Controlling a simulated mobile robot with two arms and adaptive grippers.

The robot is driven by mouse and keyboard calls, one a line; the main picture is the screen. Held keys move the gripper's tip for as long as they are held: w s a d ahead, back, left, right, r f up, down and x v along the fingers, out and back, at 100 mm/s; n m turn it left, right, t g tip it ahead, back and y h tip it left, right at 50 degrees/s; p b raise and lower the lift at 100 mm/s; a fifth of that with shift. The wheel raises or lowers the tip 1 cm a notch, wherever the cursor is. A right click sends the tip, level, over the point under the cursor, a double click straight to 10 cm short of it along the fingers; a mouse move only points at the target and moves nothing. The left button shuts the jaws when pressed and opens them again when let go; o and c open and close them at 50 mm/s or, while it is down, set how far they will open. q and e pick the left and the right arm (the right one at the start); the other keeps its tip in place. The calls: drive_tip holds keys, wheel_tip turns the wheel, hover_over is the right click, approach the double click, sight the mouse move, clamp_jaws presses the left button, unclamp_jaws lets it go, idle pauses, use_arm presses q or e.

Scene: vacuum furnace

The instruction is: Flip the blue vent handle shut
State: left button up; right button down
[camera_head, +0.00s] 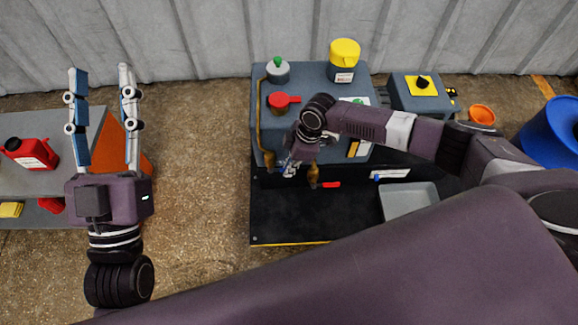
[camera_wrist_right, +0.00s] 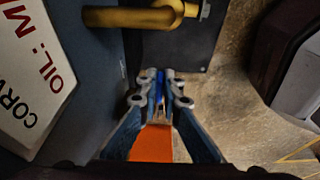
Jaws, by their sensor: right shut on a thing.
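The blue vent handle (camera_wrist_right: 160,82) shows as a narrow blue strip between the fingertips of my right gripper (camera_wrist_right: 160,77) in the right wrist view. These fingers are nearly together and shut on it. In the head view my right gripper (camera_head: 289,169) is at the front left of the grey furnace unit (camera_head: 312,78); its wrist hides most of the handle there. Whether the vent is open or shut cannot be told. My left gripper (camera_head: 98,70) is open and empty, well left of the unit.
Brass pipework (camera_wrist_right: 130,17) runs close to my right fingers. A grey tray (camera_head: 408,200) is on the dark platform. A shelf (camera_head: 75,130) with a red canister (camera_head: 32,153) stands at left.

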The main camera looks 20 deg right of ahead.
drive_tip(key=shift+a, duration=0.15)
drive_tip(key=c, duration=2.1)
unclamp_jaws()
drive_tip(key=v, duration=1.2)
